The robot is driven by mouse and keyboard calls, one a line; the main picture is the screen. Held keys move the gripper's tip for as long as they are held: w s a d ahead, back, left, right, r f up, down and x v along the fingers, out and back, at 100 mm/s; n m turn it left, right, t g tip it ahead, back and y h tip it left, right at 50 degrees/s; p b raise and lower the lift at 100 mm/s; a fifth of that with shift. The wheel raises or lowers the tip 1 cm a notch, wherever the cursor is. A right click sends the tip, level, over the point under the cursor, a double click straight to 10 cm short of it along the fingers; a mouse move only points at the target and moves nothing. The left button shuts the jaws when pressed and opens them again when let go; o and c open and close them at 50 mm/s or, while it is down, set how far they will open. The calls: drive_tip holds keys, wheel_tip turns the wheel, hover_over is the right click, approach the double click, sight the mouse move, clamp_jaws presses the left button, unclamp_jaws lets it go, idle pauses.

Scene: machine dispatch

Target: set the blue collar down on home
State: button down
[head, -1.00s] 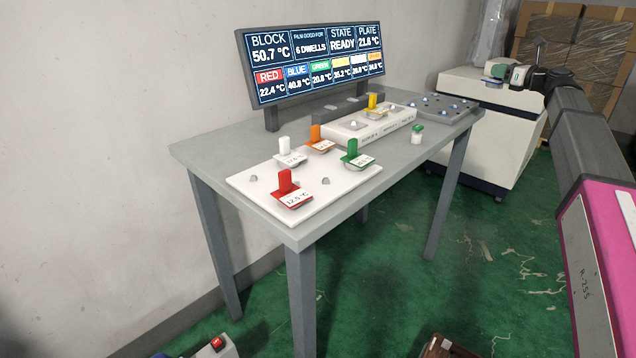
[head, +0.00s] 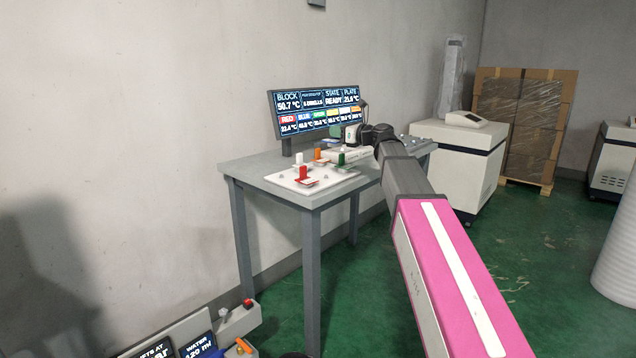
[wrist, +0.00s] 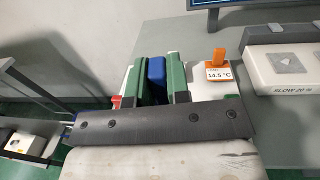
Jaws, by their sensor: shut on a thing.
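My gripper (wrist: 164,74) is shut on the blue collar (wrist: 156,76), whose blue tab stands between two green finger pads in the wrist view. In the head view my gripper (head: 354,134) is above the table's right part, in front of the screen's right end; the collar cannot be made out there. A white board (head: 283,178) lies on the near left of the table, with red (head: 304,174), orange (head: 318,156) and green (head: 341,159) tabbed collars and bare grey knobs. No mark reading "home" is legible, so I cannot tell which place it is.
The screen (head: 318,111) stands at the table's back. A white block (wrist: 286,68) is on the right in the wrist view, near the orange collar (wrist: 219,64). A white cabinet (head: 460,155) stands right of the table. Green floor is open in front.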

drive_tip(key=s+d+m+t+h, duration=0.1)
drive_tip(key=s+d+t, duration=0.1)
drive_tip(key=s+d, duration=0.3)
drive_tip(key=shift+w+a+f, duration=1.3)
drive_tip(key=shift+a+f, duration=0.05)
drive_tip(key=shift+f, duration=0.6)
drive_tip(key=shift+w+a+f, duration=1.25)
drive_tip(key=shift+a+f, duration=0.15)
drive_tip(key=shift+f, duration=0.6)
drive_tip(key=shift+w+a+f, duration=1.3)
drive_tip(key=shift+a+f, duration=0.05)
drive_tip(key=shift+f, duration=0.6)
drive_tip(key=shift+f, duration=0.6)
drive_tip(key=c, duration=1.1)
unclamp_jaws()
drive_tip(key=shift+r, duration=0.1)
